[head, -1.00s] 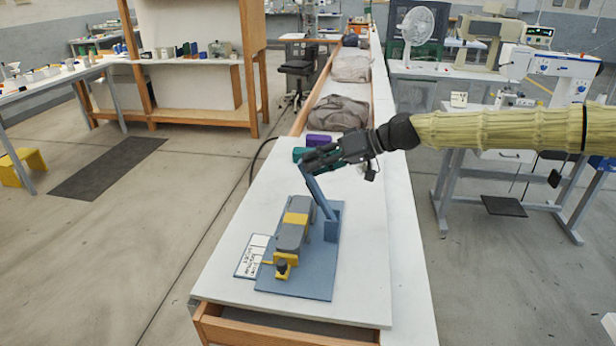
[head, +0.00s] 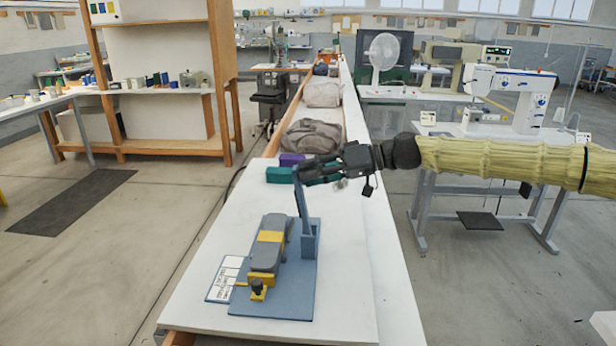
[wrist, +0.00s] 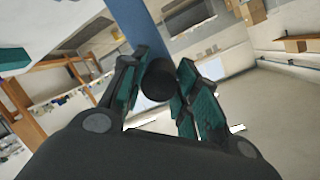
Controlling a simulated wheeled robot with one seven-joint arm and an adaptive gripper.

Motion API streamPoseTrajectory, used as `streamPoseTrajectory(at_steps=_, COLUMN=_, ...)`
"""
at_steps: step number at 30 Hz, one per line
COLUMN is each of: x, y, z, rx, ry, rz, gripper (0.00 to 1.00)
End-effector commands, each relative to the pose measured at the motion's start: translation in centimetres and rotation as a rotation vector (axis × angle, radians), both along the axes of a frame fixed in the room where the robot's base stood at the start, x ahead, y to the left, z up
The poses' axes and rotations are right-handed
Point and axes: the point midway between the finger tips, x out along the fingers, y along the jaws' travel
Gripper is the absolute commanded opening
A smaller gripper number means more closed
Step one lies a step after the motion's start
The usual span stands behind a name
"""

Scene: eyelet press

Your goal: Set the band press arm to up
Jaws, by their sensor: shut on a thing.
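The band press (head: 268,250) stands on a blue base plate on the white bench, with a grey body and a yellow band around it. Its blue arm (head: 302,205) rises from a blue bracket (head: 310,240) at the right side of the plate and stands near upright, leaning slightly left. My gripper (head: 303,174) is at the arm's top end, reaching in from the right. In the wrist view a black round knob (wrist: 158,80) sits between the teal finger pads, with the blue arm (wrist: 138,25) beyond it. My gripper is shut on this knob, which the fingers hide in the head view.
A white label card (head: 226,278) lies left of the press. A teal box (head: 279,175) and a purple box (head: 291,159) are just behind the gripper. Grey bags (head: 312,136) lie farther back. The bench front is clear.

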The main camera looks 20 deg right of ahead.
Motion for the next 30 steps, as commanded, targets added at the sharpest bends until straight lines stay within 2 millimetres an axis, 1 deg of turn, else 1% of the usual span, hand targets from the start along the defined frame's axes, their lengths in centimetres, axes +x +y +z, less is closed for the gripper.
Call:
streamPoseTrajectory(at_steps=1, x=-0.02, y=-0.26, z=-0.41, rx=-0.002, ry=0.004, rz=-0.002, gripper=0.0)
streamPoseTrajectory(at_steps=13, x=-0.08, y=-0.38, z=-0.56, rx=-0.002, ry=0.007, rz=-0.002, gripper=0.0)
streamPoseTrajectory(at_steps=14, x=-0.08, y=-0.39, z=-0.58, rx=-0.002, ry=0.007, rz=-0.002, gripper=0.34)
streamPoseTrajectory(at_steps=15, x=-0.09, y=-0.38, z=-0.59, rx=-0.003, ry=0.007, rz=-0.001, gripper=0.41)
streamPoseTrajectory(at_steps=17, x=-0.05, y=-0.24, z=-0.55, rx=-0.002, ry=0.006, rz=0.0, gripper=0.51)
streamPoseTrajectory(at_steps=26, x=0.01, y=0.16, z=-0.27, rx=-0.002, ry=0.004, rz=0.003, gripper=0.51)
streamPoseTrajectory(at_steps=30, x=-0.21, y=-0.61, z=0.01, rx=0.0, ry=0.003, rz=0.002, gripper=0.51)
